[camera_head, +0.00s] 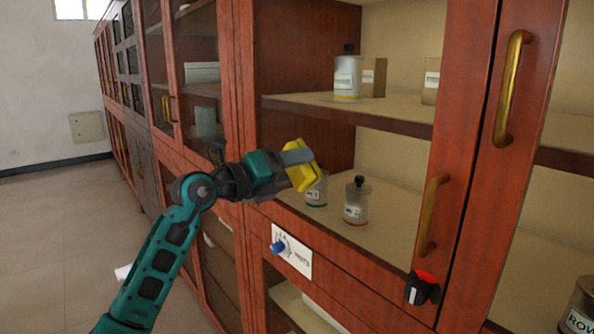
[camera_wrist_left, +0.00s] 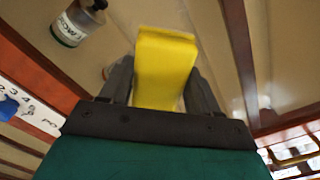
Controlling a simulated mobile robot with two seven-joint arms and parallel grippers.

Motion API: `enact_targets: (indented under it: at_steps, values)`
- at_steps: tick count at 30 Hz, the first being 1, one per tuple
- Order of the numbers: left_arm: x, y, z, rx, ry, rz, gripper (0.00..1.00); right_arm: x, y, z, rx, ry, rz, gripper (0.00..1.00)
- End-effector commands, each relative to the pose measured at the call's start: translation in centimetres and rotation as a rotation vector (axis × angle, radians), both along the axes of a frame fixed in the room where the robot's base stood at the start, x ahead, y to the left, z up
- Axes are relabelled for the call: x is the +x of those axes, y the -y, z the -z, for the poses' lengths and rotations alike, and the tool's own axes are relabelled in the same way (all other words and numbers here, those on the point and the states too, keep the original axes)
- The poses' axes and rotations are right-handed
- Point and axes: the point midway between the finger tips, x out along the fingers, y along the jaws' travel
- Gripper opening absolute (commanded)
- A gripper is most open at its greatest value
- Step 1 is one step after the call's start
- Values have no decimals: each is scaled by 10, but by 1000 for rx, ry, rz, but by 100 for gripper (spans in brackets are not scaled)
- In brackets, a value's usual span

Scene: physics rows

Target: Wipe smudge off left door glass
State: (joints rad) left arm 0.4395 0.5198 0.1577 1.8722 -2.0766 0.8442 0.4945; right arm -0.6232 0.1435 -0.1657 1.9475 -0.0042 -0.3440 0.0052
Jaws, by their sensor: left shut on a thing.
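My left gripper (camera_head: 297,160) is shut on a yellow sponge (camera_head: 302,177), held in front of the cabinet's open-looking bay. In the left wrist view the sponge (camera_wrist_left: 166,60) sits between the two dark fingers (camera_wrist_left: 163,85). The left door is framed in red-brown wood (camera_head: 463,130) with a brass handle (camera_head: 433,215). Its glass is clear, and I cannot make out a smudge on it. I cannot tell whether the sponge touches the glass. My right gripper is not in view.
Labelled jars (camera_head: 356,201) stand on the lower shelf behind the sponge, and another jar (camera_head: 347,78) stands on the upper shelf. Open floor (camera_head: 60,230) lies left.

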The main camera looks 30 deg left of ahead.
Motion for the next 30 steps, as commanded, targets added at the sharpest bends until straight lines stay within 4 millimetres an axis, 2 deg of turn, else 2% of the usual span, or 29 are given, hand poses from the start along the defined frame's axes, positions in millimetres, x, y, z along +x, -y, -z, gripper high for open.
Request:
enact_targets:
  at_steps: [15, 26, 30]
  values:
    - [11, -32, 0, 0, 0, -7, 37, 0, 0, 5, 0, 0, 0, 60]
    - [11, -33, 0, 0, 0, -5, 37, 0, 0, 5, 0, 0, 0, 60]
    - [1, -38, 1, 1, 0, -7, 37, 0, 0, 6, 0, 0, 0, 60]
